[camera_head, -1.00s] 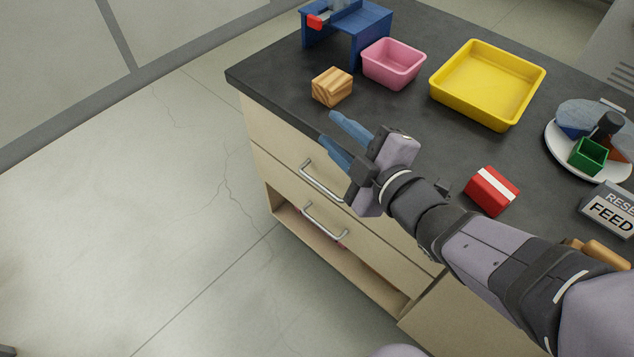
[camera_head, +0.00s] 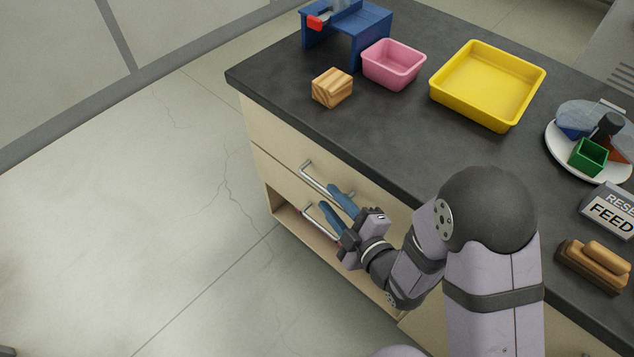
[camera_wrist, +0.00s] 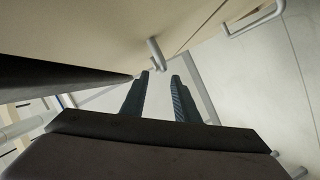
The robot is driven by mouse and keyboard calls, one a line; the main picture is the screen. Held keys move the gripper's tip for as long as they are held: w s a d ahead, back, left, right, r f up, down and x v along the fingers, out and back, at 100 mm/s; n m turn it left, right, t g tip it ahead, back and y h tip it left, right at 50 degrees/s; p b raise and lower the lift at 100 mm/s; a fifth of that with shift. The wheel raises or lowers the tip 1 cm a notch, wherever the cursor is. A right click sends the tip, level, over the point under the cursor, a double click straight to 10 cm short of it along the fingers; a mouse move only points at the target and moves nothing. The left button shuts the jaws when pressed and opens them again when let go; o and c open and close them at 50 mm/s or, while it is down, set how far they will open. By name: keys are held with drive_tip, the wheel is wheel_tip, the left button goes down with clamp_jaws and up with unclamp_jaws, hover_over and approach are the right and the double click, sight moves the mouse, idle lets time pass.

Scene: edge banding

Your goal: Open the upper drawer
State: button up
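The upper drawer (camera_head: 272,137) is the pale front just under the dark countertop, and it looks closed. Its silver bar handle (camera_head: 312,179) slants across the front, with its right part behind my gripper. My gripper (camera_head: 329,196) is in front of the drawers, its blue fingers apart, with the tips close to the upper handle. I cannot tell whether they touch it. In the wrist view the open fingers (camera_wrist: 160,77) point at a drawer front, with a handle bar (camera_wrist: 155,53) just beyond the tips. Nothing visible lies between them.
A lower handle (camera_head: 311,222) sits close below my gripper, above an open recess. On the countertop (camera_head: 400,135) are a wooden block (camera_head: 332,88), a pink bin (camera_head: 393,63), a yellow tray (camera_head: 487,85) and a blue stand (camera_head: 365,32). The floor at left is clear.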

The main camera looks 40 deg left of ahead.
sight(320, 188)
drive_tip(key=shift+a, duration=0.1)
drive_tip(key=shift+x, duration=3.6)
drive_tip(key=shift+c, duration=0.7)
clamp_jaws()
